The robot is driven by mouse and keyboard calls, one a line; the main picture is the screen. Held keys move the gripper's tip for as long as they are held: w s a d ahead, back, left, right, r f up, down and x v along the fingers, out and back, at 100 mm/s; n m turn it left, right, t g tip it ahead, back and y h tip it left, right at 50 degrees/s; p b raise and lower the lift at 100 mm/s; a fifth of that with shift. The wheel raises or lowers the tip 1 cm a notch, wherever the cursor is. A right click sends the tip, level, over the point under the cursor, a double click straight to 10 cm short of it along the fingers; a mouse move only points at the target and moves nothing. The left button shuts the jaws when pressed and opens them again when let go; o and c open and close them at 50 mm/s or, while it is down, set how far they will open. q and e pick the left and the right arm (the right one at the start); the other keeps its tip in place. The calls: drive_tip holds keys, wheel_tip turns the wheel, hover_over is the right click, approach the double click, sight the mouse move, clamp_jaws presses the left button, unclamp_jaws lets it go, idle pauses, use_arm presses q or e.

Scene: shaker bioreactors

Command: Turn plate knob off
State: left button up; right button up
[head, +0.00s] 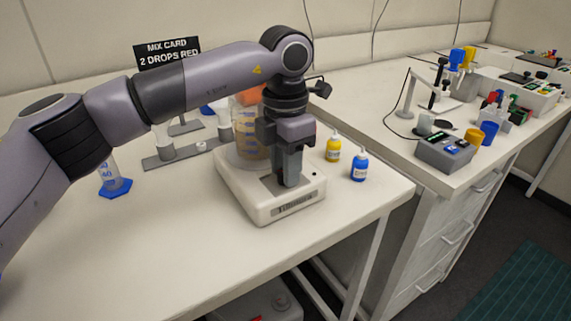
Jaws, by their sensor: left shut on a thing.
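The white plate (245,194) sits near the front right of the bench, with a label on its front face. A clear beaker (246,142) with amber liquid stands on it, partly hidden by my left gripper. My left gripper (287,181) points straight down over the front of the plate, its fingers low at the top surface and shut on the plate knob. The fingers hide the knob, so its position cannot be read. My right gripper is out of view.
A yellow bottle (333,148) and a blue bottle (359,166) stand close on the right of the plate. A blue-based cylinder (115,185) stands at the left. A grey device (444,151) is on the right bench. The bench front is clear.

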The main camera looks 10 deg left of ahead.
use_arm(q)
drive_tip(key=shift+r, duration=0.1)
drive_tip(key=o, duration=1.1)
drive_tip(key=shift+c, duration=0.2)
wheel_tip(320, 180, up, 7)
drive_tip(key=shift+r, duration=0.1)
drive_tip(key=shift+s, duration=0.1)
